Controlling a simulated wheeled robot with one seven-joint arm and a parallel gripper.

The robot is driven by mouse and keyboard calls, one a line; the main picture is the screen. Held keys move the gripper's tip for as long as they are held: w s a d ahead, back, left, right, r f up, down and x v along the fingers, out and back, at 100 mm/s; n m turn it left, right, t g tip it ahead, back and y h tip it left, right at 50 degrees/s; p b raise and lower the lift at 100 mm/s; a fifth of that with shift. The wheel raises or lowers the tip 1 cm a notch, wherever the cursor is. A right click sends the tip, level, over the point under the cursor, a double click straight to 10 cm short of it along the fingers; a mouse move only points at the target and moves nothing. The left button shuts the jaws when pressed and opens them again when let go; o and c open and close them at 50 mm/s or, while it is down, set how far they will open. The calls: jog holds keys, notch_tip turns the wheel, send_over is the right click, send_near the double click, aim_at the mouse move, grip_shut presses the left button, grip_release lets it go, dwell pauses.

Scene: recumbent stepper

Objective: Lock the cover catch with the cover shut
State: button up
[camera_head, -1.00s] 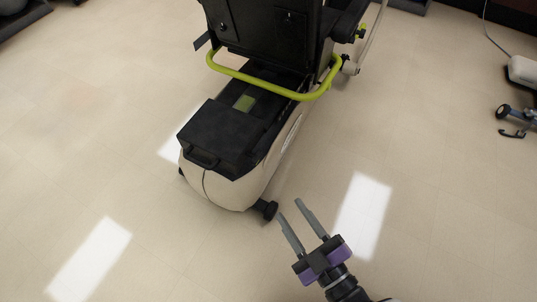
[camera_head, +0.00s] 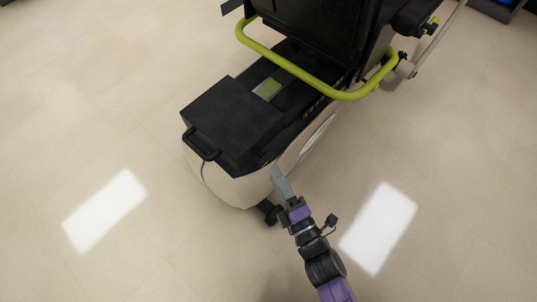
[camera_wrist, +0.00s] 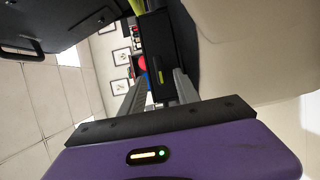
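The black cover (camera_head: 228,118) lies over the rear of the beige stepper body (camera_head: 240,187), with a black handle (camera_head: 201,144) at its near-left edge. The head view does not show clearly whether it is fully shut. My gripper (camera_head: 276,170) is beside the near-right rear corner of the body, its fingers seen edge-on. In the wrist view, my gripper (camera_wrist: 162,76) is open, its two grey fingers apart with nothing held. The cover (camera_wrist: 65,22) shows there at upper left, the beige body (camera_wrist: 255,50) at right. I cannot make out the catch for certain.
A yellow-green bar (camera_head: 310,78) curves behind the black seat (camera_head: 317,35). A black caster (camera_head: 268,212) sits under the near corner, close to my gripper. A black part with a small yellow-green mark (camera_wrist: 159,77) shows beyond my fingers. The floor around is clear.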

aim_at(268, 161)
jog(key=b+x, duration=0.1)
jog(key=x, duration=0.6)
jog(key=shift+b, duration=0.35)
grip_shut()
